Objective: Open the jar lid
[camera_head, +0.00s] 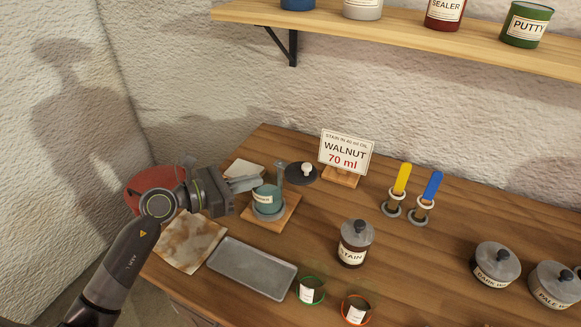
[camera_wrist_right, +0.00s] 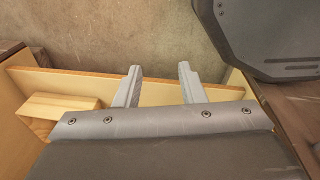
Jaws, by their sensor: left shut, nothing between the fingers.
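A brown stain jar (camera_head: 352,254) stands upright on the workbench, its grey knobbed lid (camera_head: 357,231) on top. Two more lidded jars stand at the right, a dark one (camera_head: 495,268) and a pale one (camera_head: 552,288). A dark round disc with a white knob (camera_head: 301,172) lies near the sign. My left gripper (camera_head: 262,182) is shut and empty, beside the top of a teal container (camera_head: 267,198), well left of the lidded jars; whether it touches the container I cannot tell. My right gripper (camera_wrist_right: 159,70) is open and empty in the right wrist view, with no jar there.
The teal container stands on a wooden board (camera_head: 286,216). A grey tray (camera_head: 252,268), a stained cloth (camera_head: 192,241), green-rimmed (camera_head: 311,290) and orange-rimmed (camera_head: 356,309) cups, yellow- (camera_head: 402,178) and blue-handled (camera_head: 432,186) tools and a walnut sign (camera_head: 346,153) surround it. A wooden block (camera_wrist_right: 58,108) lies near my right gripper.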

